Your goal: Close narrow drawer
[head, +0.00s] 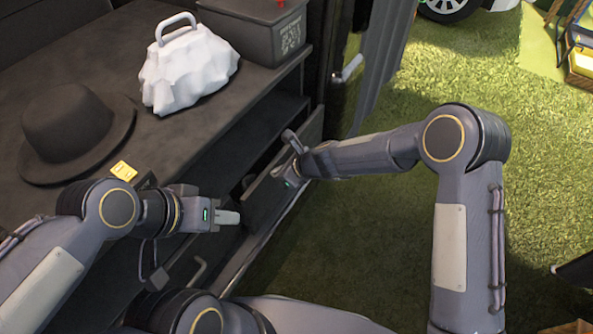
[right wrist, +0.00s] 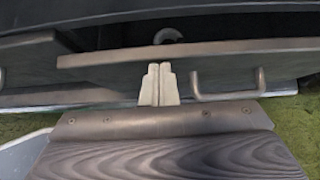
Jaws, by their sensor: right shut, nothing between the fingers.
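The narrow drawer (head: 284,165) is in the dark cabinet below the worktop and stands partly open; its front panel also shows in the right wrist view (right wrist: 110,64), with a bar handle (right wrist: 229,90) on it. Some of its dark inside shows above the panel. My right gripper (head: 292,139) is at the drawer front; in the right wrist view its fingers (right wrist: 158,84) are together, empty, left of the handle and against or very near the panel. My left gripper (head: 230,217) is in front of the cabinet, left of the drawer; its finger gap cannot be made out.
A dark hat (head: 70,125), a white crumpled bag (head: 188,68) and a dark box (head: 250,30) stand on the worktop (head: 150,135). A small yellow object (head: 124,171) lies near its front edge. Open grass (head: 410,270) lies to the right.

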